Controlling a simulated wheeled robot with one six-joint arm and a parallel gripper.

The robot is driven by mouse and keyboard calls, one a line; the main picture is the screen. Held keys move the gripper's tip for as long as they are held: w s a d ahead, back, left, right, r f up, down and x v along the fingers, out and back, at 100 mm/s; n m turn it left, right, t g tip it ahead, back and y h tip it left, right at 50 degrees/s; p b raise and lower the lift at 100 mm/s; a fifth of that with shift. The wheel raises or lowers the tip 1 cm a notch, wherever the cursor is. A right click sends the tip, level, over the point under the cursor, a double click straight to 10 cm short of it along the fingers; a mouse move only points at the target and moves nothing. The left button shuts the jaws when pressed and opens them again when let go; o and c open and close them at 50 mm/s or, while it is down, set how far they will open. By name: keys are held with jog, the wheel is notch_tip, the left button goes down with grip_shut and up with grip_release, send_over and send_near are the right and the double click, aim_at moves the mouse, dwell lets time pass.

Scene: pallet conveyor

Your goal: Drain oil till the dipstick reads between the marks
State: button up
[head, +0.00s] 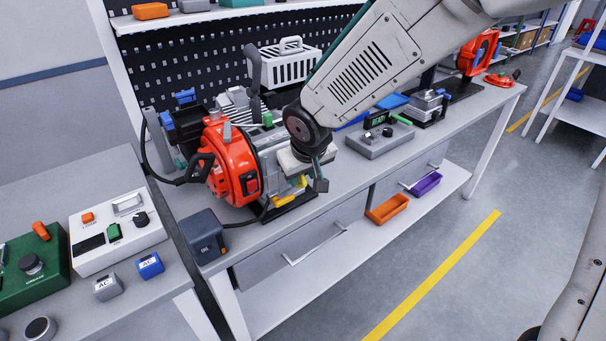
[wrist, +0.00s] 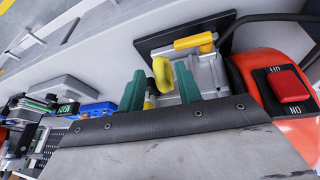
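The engine (head: 232,165) with a red-orange housing stands on a black base plate on the workbench. A yellow loop handle (wrist: 162,73), possibly the dipstick's, and a yellow cylindrical part (wrist: 195,42) show low on its metal block in the wrist view. In the head view yellow parts (head: 288,194) show at the engine's foot. My gripper (wrist: 159,88) is open, its two green fingers apart with the yellow loop between and beyond them. I cannot tell whether they touch. The dipstick's marks and oil level are not readable. A dark box (head: 207,240) labelled OIL stands at the bench's front corner.
A grey box with a display (head: 380,139) stands right of my gripper. A side table (head: 90,290) at left holds a control box and blocks. The bench's front strip is mostly clear.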

jog(key=shift+c, duration=0.3)
grip_shut()
jog(key=s+d+r, duration=0.2)
jog(key=s+r, duration=0.1)
jog(key=s, duration=0.1)
jog(key=shift+d+r, duration=0.2)
jog(key=shift+d, duration=0.2)
jog(key=shift+o, duration=0.3)
grip_release()
jog(key=v, duration=0.7)
jog(key=shift+s+r, duration=0.2)
jog(key=shift+r, duration=0.15)
